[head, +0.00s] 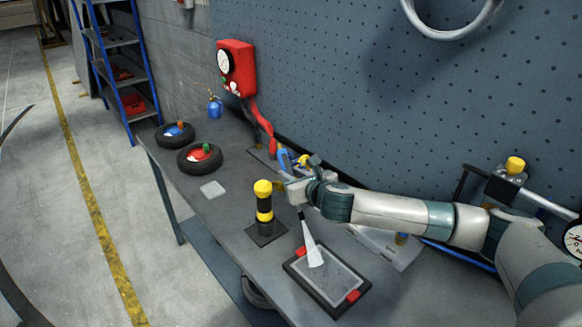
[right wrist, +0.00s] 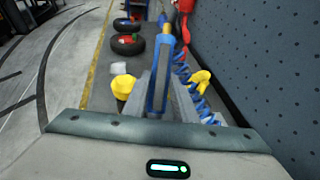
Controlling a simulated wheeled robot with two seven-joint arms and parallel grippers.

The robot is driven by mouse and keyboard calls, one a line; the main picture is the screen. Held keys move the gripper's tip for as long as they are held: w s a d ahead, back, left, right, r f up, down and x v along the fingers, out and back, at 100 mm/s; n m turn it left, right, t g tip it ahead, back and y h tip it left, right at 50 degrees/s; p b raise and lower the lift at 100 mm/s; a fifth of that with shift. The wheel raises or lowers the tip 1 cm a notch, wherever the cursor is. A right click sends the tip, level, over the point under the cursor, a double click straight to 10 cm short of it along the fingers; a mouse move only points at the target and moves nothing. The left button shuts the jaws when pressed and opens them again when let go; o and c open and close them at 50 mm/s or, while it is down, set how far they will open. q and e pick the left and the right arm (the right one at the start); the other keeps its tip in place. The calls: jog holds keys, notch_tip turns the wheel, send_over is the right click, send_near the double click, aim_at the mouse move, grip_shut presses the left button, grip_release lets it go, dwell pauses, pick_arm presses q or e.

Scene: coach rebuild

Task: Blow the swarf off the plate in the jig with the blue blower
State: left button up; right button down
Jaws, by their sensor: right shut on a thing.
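My right gripper (head: 286,187) is shut on the blue blower (head: 283,159), which stands up above the fingers. In the right wrist view the blower (right wrist: 158,88) sits between the two fingers, with a blue coiled hose (right wrist: 190,90) beside it. A pale, narrow cone (head: 311,245) runs down from below the gripper and widens onto the plate; it looks like an air jet. The grey plate (head: 336,275) lies in the dark jig with red clamps (head: 354,296). I cannot make out separate swarf on it. My left gripper is not in view.
A black and yellow post (head: 264,208) stands on the bench close left of the jig. Two wheels (head: 200,157) lie farther back, near a red wall box (head: 236,68). A grey tray (head: 400,252) lies behind the jig. The pegboard wall rises behind.

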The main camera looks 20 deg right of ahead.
jog(key=shift+w+d+r+y, duration=0.1)
jog(key=shift+w+r+y, duration=0.2)
jog(key=shift+r, duration=0.05)
jog(key=shift+s+r, duration=0.15)
jog(key=shift+f, duration=0.25)
jog(key=shift+s, duration=0.1)
